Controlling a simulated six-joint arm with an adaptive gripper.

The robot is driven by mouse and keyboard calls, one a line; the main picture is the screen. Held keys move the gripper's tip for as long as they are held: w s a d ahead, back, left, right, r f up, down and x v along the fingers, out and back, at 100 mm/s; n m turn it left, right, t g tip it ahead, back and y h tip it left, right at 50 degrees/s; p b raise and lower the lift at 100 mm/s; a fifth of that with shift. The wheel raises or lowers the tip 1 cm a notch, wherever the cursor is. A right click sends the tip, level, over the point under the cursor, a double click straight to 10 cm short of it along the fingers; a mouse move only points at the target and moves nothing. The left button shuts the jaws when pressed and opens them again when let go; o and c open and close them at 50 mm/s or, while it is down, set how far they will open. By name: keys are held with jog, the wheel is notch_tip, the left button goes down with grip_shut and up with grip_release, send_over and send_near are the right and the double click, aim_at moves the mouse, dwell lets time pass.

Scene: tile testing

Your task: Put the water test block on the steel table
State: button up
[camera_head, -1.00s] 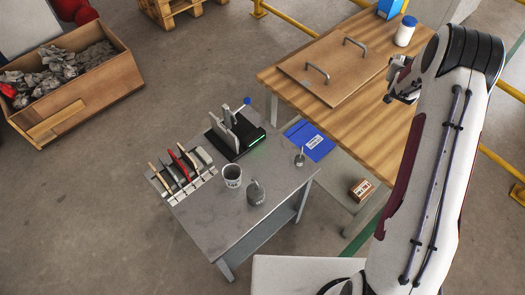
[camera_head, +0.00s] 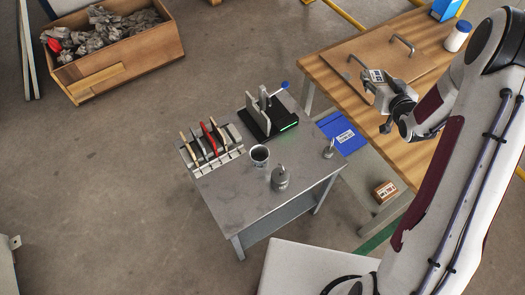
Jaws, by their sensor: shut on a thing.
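The steel table (camera_head: 228,205) is the low grey table in the middle of the view, with bare metal at its front left. My gripper (camera_head: 366,82) is to its upper right, over the wooden bench. It is shut on a small grey thing, mostly hidden by the fingers. I cannot tell for sure whether this is the water test block. The gripper is apart from the steel table.
On the steel table stand a rack of tools (camera_head: 212,150), a cup (camera_head: 259,156), two knobbed metal weights (camera_head: 280,179) (camera_head: 328,151) and a black stand with upright plates (camera_head: 262,125). A handled board (camera_head: 345,50) lies on the wooden bench (camera_head: 318,72). A blue folder (camera_head: 342,133) lies between the tables.

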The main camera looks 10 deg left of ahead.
jog(key=s+a+n+g+y, duration=0.1)
jog(key=s+a+n+y, duration=0.2)
jog(key=s+a, duration=0.55)
jog(key=n+g+y, duration=0.2)
jog(key=n+y, duration=0.1)
send_over(303, 158)
notch_tip(303, 158, down, 13)
dwell(0.3)
jog(key=shift+f, duration=0.1)
jog(key=shift+f, duration=2.9)
jog(key=shift+f, duration=2.05)
jog(key=shift+f, duration=0.15)
